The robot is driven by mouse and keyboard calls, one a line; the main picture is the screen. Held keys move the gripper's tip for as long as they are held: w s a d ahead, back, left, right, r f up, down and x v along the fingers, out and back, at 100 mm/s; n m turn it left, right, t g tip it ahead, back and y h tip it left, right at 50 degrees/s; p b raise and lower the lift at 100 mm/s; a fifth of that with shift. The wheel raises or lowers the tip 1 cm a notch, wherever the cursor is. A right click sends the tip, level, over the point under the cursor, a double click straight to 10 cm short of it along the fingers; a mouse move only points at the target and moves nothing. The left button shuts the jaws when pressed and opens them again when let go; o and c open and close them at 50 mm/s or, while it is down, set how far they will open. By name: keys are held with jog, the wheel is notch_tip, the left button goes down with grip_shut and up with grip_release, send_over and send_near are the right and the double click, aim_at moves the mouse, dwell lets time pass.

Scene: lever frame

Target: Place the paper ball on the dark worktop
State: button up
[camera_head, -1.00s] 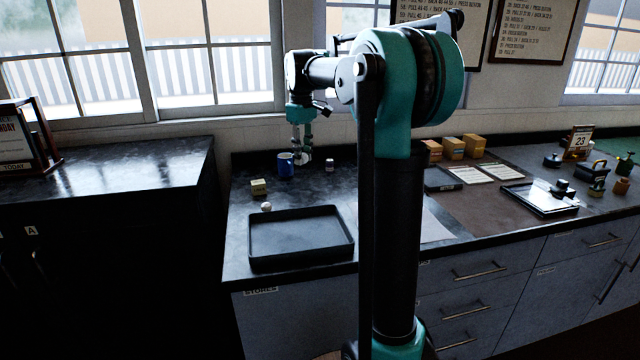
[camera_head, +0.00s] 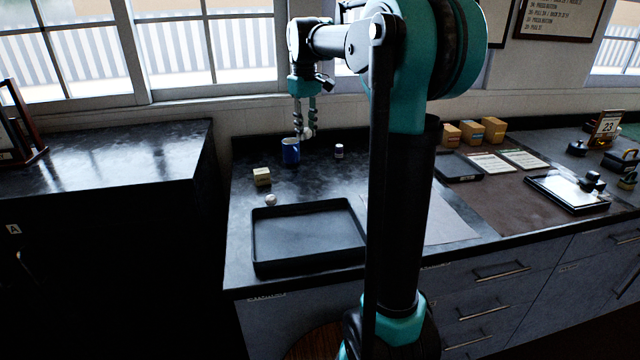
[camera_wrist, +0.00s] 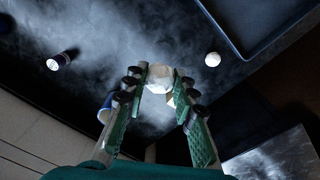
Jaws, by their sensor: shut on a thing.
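My gripper (camera_head: 305,133) is shut on a white, crumpled paper ball (camera_wrist: 160,78), held between its fingertips in the wrist view. In the head view the ball is a small pale spot low between the fingers. The gripper is above the back left of the dark worktop (camera_head: 322,182), near the blue mug (camera_head: 290,152). The ball appears clear of the surface. A second small white round thing (camera_head: 270,199) lies on the worktop by the tray. It also shows in the wrist view (camera_wrist: 212,59).
A black tray (camera_head: 308,266) sits at the worktop's front. A pale yellow block (camera_head: 262,176) and a small bottle (camera_head: 339,151) stand nearby. The mug is partly hidden by a finger in the wrist view (camera_wrist: 104,113). A separate dark counter (camera_head: 120,160) stands left across a gap.

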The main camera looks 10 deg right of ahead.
aim_at(306, 139)
notch_tip(306, 139, down, 18)
jog(key=shift+r, duration=0.25)
jog(key=shift+f, duration=0.1)
jog(key=o, duration=0.7)
notch_tip(306, 139, up, 12)
jog(key=shift+r, duration=0.15)
dwell(0.4)
